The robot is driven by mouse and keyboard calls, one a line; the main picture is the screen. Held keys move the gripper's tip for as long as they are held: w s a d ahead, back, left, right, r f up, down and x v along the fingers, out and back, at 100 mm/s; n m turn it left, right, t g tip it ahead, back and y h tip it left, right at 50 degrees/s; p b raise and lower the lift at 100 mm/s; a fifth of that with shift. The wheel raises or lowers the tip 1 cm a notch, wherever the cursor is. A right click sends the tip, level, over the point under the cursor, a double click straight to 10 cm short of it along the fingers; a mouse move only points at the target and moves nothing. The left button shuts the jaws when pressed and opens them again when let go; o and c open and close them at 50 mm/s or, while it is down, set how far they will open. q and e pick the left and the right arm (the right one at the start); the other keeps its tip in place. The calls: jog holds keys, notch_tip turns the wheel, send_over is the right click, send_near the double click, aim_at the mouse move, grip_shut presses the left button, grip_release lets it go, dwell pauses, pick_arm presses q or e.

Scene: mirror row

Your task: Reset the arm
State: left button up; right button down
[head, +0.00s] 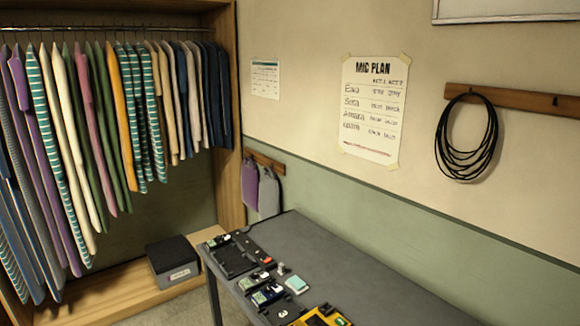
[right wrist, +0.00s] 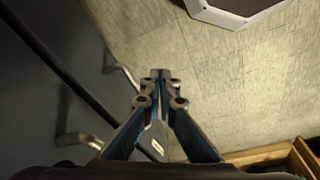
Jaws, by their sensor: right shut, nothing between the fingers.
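My right gripper (right wrist: 161,76) shows in the right wrist view with its fingertips together and nothing between them. It hangs over pale tiled floor (right wrist: 220,90), apart from any object. Neither gripper nor arm shows in the head view. My left gripper is in neither view.
A dark grey table (head: 360,275) runs along the wall, with several small devices, a black tray (head: 232,258) and a yellow holder (head: 321,317) on it. A clothes rack (head: 110,29) and a dark box (head: 172,260) are at left. A black cable coil (head: 440,155) hangs at right. Wooden edges (right wrist: 270,155) show in the wrist view.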

jog(key=s+d+f+b, duration=0.1)
jog(key=s+f+b, duration=0.1)
jog(key=s+f, duration=0.6)
jog(key=s+d+f+g+b, duration=0.1)
jog(key=s+d+f+b, duration=0.1)
jog(key=s+f, duration=0.7)
notch_tip(320, 180, down, 5)
jog(key=shift+s+r, duration=0.15)
jog(key=shift+r, duration=0.05)
